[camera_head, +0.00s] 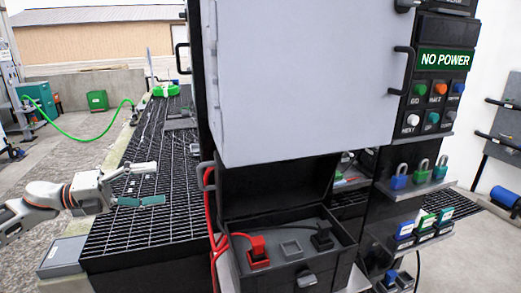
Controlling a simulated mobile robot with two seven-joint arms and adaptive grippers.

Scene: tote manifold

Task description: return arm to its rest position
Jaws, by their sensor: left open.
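My left arm comes in from the left edge. Its gripper (142,184) is open over the dark grated bench top (130,238). Its two fingers are spread apart, with grating visible between them. A flat teal piece (146,200) shows along the lower finger; I cannot tell whether it is part of the finger or lies beyond it. Nothing shows held between the fingers. My right gripper is not in view.
A large grey cabinet door (305,80) fills the middle. Below it stands an open black box (300,262) with red and black plugs and a red cable. Padlocks (420,172) and tags stand on shelves at right. A green hose (85,138) trails behind the bench.

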